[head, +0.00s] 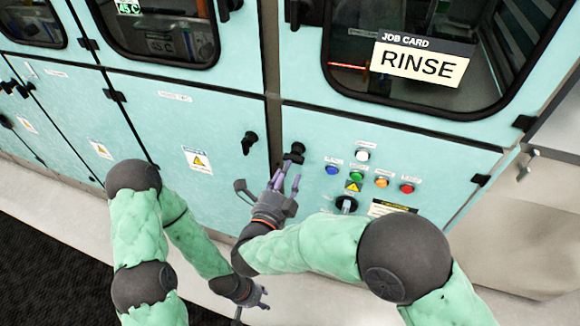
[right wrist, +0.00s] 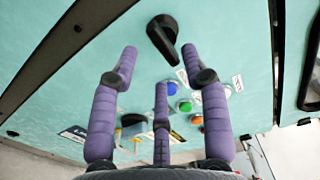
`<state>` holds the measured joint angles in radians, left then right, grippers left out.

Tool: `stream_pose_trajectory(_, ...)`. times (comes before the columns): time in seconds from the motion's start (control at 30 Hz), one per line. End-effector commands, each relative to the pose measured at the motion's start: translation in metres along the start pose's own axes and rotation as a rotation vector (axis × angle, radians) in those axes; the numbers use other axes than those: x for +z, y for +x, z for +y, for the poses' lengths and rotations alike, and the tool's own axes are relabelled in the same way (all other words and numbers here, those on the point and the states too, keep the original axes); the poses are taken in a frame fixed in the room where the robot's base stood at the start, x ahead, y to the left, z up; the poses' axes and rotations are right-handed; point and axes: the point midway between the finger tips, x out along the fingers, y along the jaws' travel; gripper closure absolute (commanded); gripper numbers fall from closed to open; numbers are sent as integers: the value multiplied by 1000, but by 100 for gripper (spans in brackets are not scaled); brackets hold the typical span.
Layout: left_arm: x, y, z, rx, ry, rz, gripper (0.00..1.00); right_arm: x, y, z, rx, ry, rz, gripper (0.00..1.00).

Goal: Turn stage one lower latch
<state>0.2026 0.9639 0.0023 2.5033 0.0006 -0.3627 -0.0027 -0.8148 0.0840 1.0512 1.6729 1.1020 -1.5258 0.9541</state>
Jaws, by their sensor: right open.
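A black lower latch (head: 294,152) sits at the upper left corner of the panel with the buttons. It also shows in the right wrist view (right wrist: 162,38), its handle pointing down and slightly right. A second black latch (head: 250,140) sits on the neighbouring panel to the left. I cannot read which stage each belongs to. My right gripper (head: 286,178) is open and empty, just below the first latch. In the right wrist view its purple fingers (right wrist: 155,75) are spread, with the latch beyond them, apart. My left gripper (head: 264,296) hangs low, fingers apart and empty.
A RINSE job card (head: 420,62) is on the window above. Upper latches (head: 294,14) are at the top edge.

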Motion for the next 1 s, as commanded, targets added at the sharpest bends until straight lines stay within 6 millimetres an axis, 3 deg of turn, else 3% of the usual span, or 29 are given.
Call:
stream_pose_trajectory(0.2,0,0,0,0,0,0,60,1,-46,0,-2,0,-5,54)
stream_pose_trajectory(0.4,0,0,0,0,0,0,60,1,-71,0,-1,0,-2,54)
stream_pose_trajectory(0.6,0,0,0,0,0,0,60,0,-82,0,0,-1,0,54)
stream_pose_trajectory(1.0,0,0,0,0,0,0,60,0,-82,0,0,-1,1,54)
